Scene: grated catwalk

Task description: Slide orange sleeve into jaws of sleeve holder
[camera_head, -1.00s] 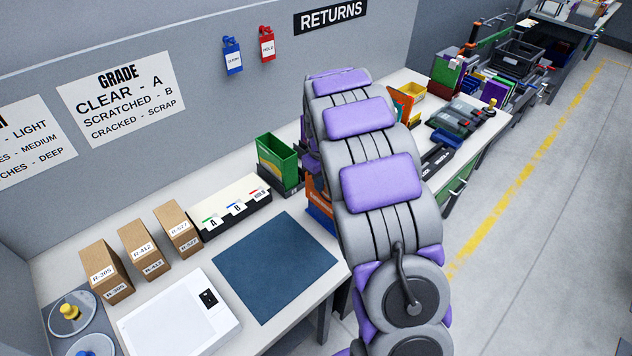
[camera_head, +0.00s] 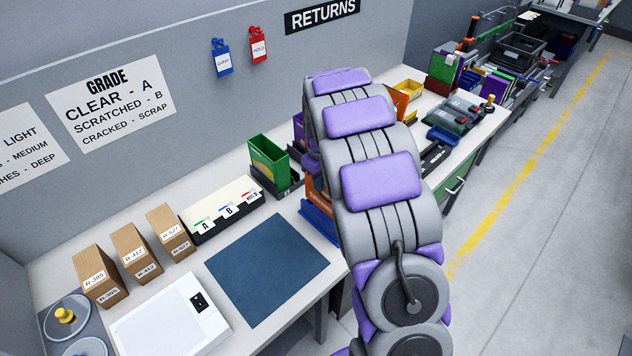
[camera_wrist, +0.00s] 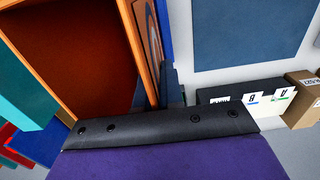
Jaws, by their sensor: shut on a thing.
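The orange sleeve (camera_wrist: 139,40) fills the upper left of the wrist view, its hollow red-orange inside facing the camera. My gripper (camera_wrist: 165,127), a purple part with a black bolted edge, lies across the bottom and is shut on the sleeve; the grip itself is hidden. In the head view a strip of orange (camera_head: 314,188) shows left of my arm, which hides the gripper. A blue piece (camera_head: 320,222) stands just below that strip, and blue also shows beside the sleeve in the wrist view (camera_wrist: 166,28). I cannot tell whether this is the holder, or whether the sleeve is inside its jaws.
A green box (camera_head: 268,160) in a dark stand is left of my arm. A card box (camera_head: 225,212), several cartons (camera_head: 135,252), a blue mat (camera_head: 268,268) and a white device (camera_head: 170,318) occupy the bench. Bins and tools crowd the far right end. The floor (camera_head: 560,230) is clear.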

